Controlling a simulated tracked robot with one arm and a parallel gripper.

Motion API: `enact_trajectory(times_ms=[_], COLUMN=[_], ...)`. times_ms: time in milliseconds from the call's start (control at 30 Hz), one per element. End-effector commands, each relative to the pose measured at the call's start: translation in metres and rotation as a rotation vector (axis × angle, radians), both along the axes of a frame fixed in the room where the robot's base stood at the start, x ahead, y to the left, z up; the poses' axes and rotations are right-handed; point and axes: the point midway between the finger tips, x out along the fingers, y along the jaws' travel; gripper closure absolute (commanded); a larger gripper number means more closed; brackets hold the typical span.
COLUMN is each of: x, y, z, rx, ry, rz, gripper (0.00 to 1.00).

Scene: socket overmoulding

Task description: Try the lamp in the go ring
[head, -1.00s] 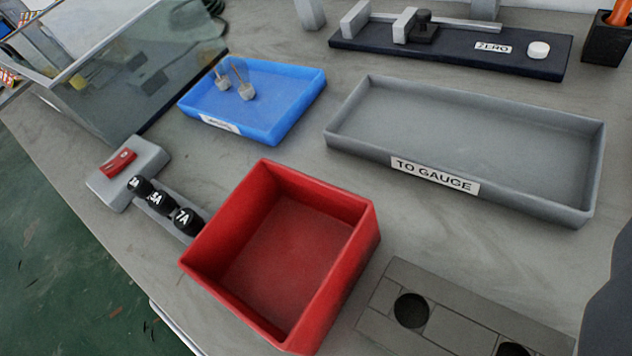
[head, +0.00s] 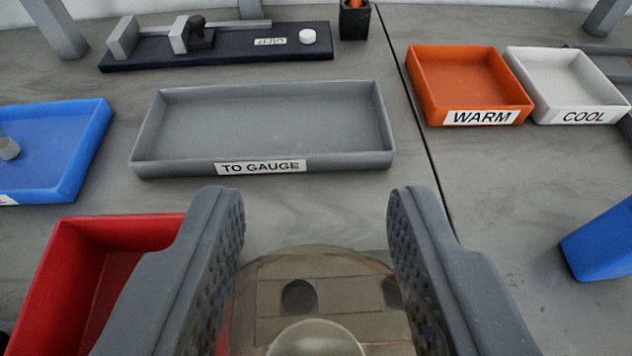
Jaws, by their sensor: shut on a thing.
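My gripper (head: 316,215) shows at the bottom middle of the head view, its two grey padded fingers wide apart around a clear, rounded lamp (head: 316,340). A pale dome shows in the middle of the lamp, and its lower part is cut off by the frame edge. Behind and through the lamp I see a grey-brown plate with two dark round holes, the left hole (head: 299,297) and the right hole (head: 391,292). I cannot read any marking that tells which is the go ring. The lamp appears to be above the plate, in front of the holes.
A grey TO GAUGE tray (head: 262,168) lies empty beyond. A red bin (head: 60,270) is at left, a blue tray (head: 85,150) behind it. WARM (head: 480,118) and COOL (head: 580,117) trays stand at right, with a blue container (head: 600,245) nearer. A ZERO fixture (head: 220,55) is at the back.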

Motion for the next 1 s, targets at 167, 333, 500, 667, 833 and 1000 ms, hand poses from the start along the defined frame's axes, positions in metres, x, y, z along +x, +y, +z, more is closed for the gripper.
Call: enact_trajectory(times_ms=[167, 333, 500, 667, 833, 1000], x=[0.02, 0.037, 0.049, 0.054, 0.055, 0.055], y=[-0.011, -0.011, -0.002, 0.005, 0.007, 0.006], z=[-0.032, -0.047, -0.055, -0.059, -0.058, -0.057], rx=[-0.003, -0.004, -0.003, -0.003, -0.002, -0.002], ry=[-0.003, -0.003, -0.004, 0.002, 0.003, 0.003], rz=[-0.072, -0.129, -0.162, -0.174, -0.178, -0.179], gripper=[0.83, 0.83, 0.83, 0.83, 0.83, 0.83])
